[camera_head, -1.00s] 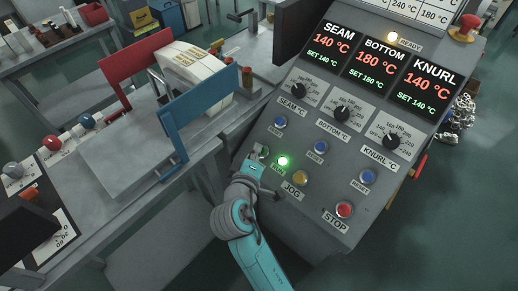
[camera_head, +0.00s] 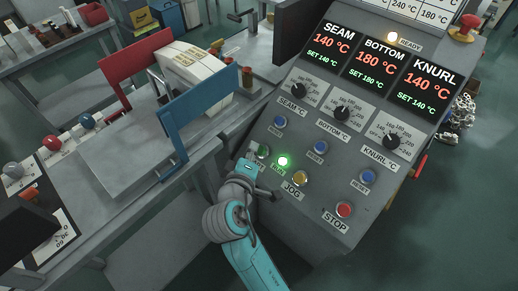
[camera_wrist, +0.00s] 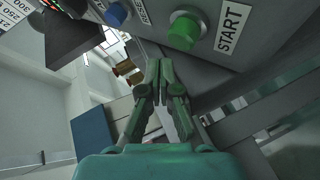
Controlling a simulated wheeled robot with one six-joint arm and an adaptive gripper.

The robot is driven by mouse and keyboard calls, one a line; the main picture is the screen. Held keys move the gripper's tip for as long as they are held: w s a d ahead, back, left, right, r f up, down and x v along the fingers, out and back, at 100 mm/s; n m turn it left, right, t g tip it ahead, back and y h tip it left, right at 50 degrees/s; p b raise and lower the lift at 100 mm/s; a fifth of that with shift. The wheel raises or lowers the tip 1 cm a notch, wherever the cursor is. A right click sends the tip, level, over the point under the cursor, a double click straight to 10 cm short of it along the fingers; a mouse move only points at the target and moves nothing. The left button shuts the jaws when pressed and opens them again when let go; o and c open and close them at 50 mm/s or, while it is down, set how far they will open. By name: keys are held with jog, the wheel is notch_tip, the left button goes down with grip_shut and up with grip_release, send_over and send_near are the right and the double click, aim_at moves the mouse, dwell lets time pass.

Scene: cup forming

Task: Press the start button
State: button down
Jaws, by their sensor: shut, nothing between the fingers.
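The start button is a green round push button (camera_wrist: 185,30) beside a white START label (camera_wrist: 229,27) in the wrist view. In the head view a green button (camera_head: 262,151) shows at the lower left of the sloped panel, close to my arm's end, with its label partly covered. My gripper (camera_wrist: 157,64) is shut and empty. Its fingertips are below and left of the green button in the wrist view, apart from it. In the head view my gripper (camera_head: 248,165) is at the panel's lower left edge; its fingers are hard to make out.
Blue buttons and knobs sit above.

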jog(key=shift+s+a+r, duration=0.25)
jog(key=shift+s+r, duration=0.1)
jog(key=shift+r, duration=0.2)
jog(key=shift+s+a+r, duration=0.25)
jog(key=shift+s+r, duration=0.05)
jog(key=shift+r, duration=0.3)
jog(key=shift+s+a+r, duration=0.25)
jog(key=shift+s+r, duration=0.1)
jog(key=shift+r, duration=0.2)
